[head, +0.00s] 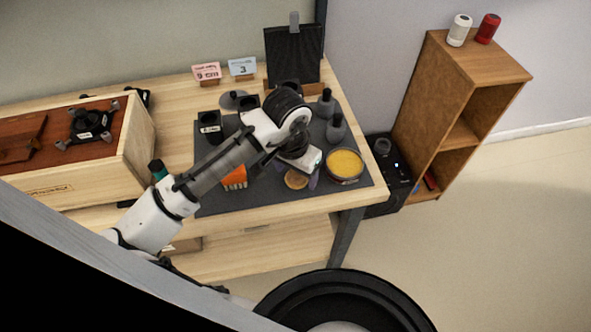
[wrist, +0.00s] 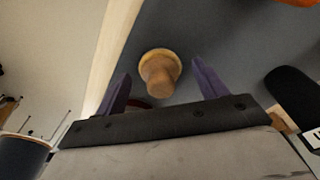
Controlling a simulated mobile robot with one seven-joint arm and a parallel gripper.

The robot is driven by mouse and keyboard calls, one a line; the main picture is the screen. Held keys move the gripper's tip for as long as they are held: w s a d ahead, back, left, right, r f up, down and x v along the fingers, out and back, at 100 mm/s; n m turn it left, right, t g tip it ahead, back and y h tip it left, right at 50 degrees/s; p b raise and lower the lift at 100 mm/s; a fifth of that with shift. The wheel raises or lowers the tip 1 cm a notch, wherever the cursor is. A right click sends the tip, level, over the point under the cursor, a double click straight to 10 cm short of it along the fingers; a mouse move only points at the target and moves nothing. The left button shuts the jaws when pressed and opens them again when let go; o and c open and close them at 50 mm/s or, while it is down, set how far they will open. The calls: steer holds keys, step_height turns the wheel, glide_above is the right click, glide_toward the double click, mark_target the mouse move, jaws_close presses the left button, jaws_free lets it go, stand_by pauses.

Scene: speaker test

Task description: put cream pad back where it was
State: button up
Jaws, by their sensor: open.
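A tan, round-topped piece with a pale rim (wrist: 158,72) stands on the dark mat in the wrist view; it shows as a tan disc near the mat's front edge in the head view (head: 296,180). I cannot tell whether it is the cream pad. A round tub with a yellow top (head: 344,164) stands to its right. My gripper (head: 300,177) is over the mat's front part, pointing down. Its purple fingers are apart on either side of the tan piece in the wrist view (wrist: 161,75), with nothing held. I cannot tell how high the fingertips are above the mat.
The grey mat (head: 225,203) also bears an orange item (head: 235,177), dark bottles (head: 336,127) and black blocks (head: 209,126). A wooden crate (head: 140,150) stands left. A black box (head: 388,170) and wooden shelf (head: 415,95) stand right of the table.

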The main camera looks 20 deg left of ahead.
steer(key=shift+r, duration=0.1)
step_height(320, 180, up, 12)
steer(key=s, duration=0.1)
steer(key=shift+s+a, duration=0.15)
steer(key=shift+s, duration=0.05)
stand_by(0.9)
stand_by(0.7)
